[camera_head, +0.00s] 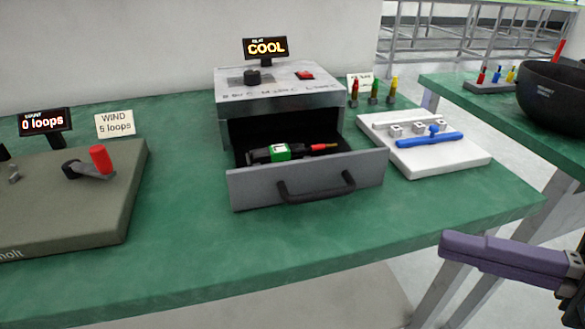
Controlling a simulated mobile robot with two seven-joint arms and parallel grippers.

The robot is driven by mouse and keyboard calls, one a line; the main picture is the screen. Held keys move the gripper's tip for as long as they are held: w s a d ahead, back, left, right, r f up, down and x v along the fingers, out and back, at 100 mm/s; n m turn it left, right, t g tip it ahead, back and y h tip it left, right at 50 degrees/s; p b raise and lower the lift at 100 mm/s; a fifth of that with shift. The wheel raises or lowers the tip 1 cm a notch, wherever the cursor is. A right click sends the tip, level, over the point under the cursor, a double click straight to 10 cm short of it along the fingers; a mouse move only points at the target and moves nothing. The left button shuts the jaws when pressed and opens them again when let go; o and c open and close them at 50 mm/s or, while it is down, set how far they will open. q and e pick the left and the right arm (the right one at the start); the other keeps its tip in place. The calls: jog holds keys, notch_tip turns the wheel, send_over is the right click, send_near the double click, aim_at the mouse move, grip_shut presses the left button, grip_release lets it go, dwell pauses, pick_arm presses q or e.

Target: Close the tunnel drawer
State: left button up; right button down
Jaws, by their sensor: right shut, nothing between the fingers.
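The tunnel drawer (245,190) is pulled out from the front of the grey metal tunnel box (330,96) on the green table. Its front panel carries a dark curved handle (318,190). Inside the drawer lie a black piece with a green and white label (281,152) and a red-tipped piece (320,148). A display on the box reads COOL (265,47). My right gripper (446,244) is at the lower right, shut and empty, with purple fingers pointing left. It is apart from the drawer, beyond the table's front edge. My left gripper is not in view.
A white block with a blue tool (430,139) stands right of the drawer, with several coloured-tipped pieces (374,91) behind it. A winding board (100,220) with a red-knobbed crank is at left. A black bowl (553,95) sits on the right table. The table before the drawer is clear.

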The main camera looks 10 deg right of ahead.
send_near(317, 199)
jog(key=a, duration=0.4)
jog(key=shift+w+a+f+b, duration=0.1)
jog(key=shift+w+f+b, duration=0.15)
jog(key=shift+w, duration=0.35)
jog(key=shift+w+f+b, duration=0.1)
jog(key=shift+w+b, duration=0.2)
jog(key=shift+w, duration=0.25)
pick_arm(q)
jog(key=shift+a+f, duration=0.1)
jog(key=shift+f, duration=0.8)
pick_arm(e)
jog(key=shift+w+f, duration=0.15)
jog(key=shift+w, duration=0.6)
